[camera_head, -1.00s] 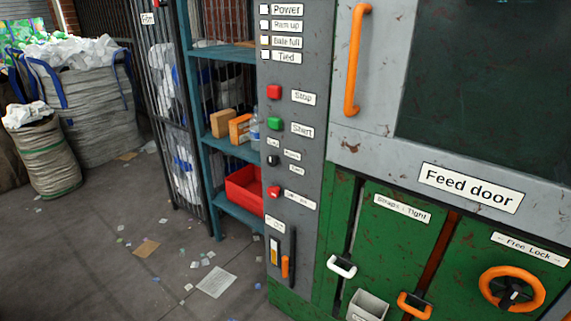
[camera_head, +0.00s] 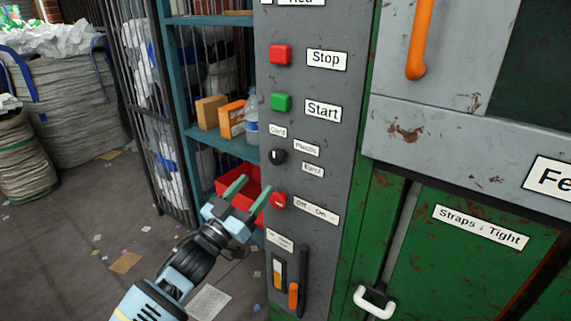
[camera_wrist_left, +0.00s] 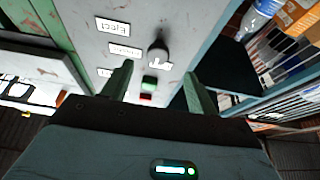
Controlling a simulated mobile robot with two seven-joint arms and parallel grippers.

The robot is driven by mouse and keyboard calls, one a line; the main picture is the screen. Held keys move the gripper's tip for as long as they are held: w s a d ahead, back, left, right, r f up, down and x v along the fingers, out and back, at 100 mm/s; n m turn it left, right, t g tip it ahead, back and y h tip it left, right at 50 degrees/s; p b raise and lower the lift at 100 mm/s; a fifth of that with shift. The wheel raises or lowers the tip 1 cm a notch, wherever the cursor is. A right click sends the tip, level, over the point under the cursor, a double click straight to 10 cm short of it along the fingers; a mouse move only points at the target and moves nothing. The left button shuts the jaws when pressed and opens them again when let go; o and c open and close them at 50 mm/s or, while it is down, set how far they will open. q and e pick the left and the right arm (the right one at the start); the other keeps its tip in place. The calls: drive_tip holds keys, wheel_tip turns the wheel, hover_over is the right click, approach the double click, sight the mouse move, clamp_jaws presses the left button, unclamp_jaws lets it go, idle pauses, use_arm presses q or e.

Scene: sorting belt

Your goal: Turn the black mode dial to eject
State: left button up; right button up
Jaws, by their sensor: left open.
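The black mode dial (camera_head: 277,156) sits on the grey control panel, beside the small labels Card (camera_head: 278,131), Plastic (camera_head: 307,149) and Eject (camera_head: 313,170). I cannot tell for sure which label it points to. My left gripper (camera_head: 249,192) is open and empty, below and left of the dial and apart from it, with its green fingers pointing up and right. In the left wrist view the picture is upside down; the dial (camera_wrist_left: 158,50) shows beyond the fingers, near the Eject label (camera_wrist_left: 113,27). My right gripper is not in view.
Above the dial are the green Start button (camera_head: 281,102) and red Stop button (camera_head: 281,54). Below it are a red off/on switch (camera_head: 278,200) and an orange-handled lever (camera_head: 293,295). A shelf with boxes, a bottle and a red bin (camera_head: 226,184) stands left of the panel.

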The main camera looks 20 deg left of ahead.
sight(274, 160)
use_arm(q)
drive_tip(key=x, duration=0.8)
drive_tip(key=shift+w+d+r, duration=0.1)
drive_tip(key=shift+r, duration=0.35)
drive_tip(key=c, duration=1)
